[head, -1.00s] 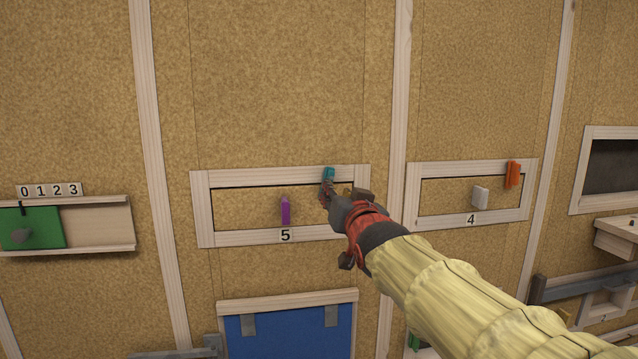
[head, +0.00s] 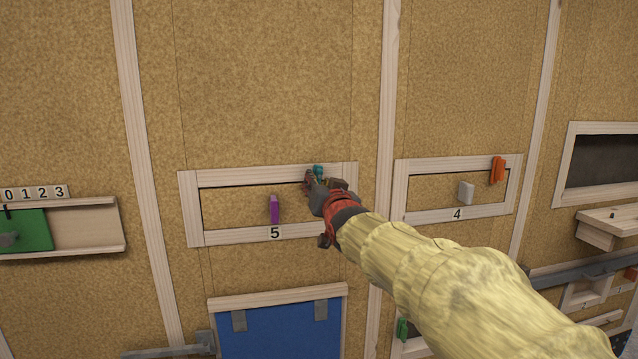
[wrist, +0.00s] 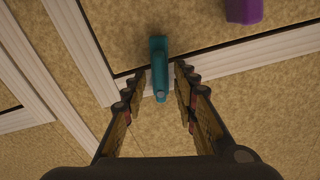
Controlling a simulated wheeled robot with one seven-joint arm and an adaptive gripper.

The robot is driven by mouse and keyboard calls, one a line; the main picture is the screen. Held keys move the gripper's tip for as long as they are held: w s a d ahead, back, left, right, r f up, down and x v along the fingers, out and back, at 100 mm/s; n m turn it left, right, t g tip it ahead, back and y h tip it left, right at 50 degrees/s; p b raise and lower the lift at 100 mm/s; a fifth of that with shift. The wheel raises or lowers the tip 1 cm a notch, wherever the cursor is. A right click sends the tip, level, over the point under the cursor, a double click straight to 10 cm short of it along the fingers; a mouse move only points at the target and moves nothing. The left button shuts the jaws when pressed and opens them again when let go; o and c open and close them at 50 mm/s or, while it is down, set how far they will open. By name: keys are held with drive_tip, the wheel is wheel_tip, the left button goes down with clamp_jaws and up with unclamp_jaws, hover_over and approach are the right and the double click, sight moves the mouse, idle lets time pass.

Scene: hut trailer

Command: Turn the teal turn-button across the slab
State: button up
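The teal turn-button (wrist: 159,68) sits on the pale top rail (head: 230,178) of the frame numbered 5. It also shows in the head view (head: 319,169), partly hidden by my gripper (head: 312,181). In the wrist view the button reaches from the rail over the dark gap towards the slab (head: 235,207). I cannot tell whether it touches the slab. My gripper (wrist: 159,82) is open, one finger on each side of the button, with narrow gaps visible. The slab carries a purple handle (head: 274,209), which also shows in the wrist view (wrist: 243,10).
To the right is frame 4 (head: 405,190) with a white handle (head: 466,192) and an orange turn-button (head: 497,170). A blue panel (head: 280,330) lies below. A green slider (head: 25,230) is at the left. The wall above the frame is clear.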

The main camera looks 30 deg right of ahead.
drive_tip(key=shift+c, duration=1)
clamp_jaws()
drive_tip(key=shift+d+f+n+b, duration=0.1)
drive_tip(key=shift+d+n+b, duration=0.1)
drive_tip(key=shift+n+b, duration=1.7)
drive_tip(key=shift+m, duration=0.3)
drive_tip(key=shift+o, duration=1)
unclamp_jaws()
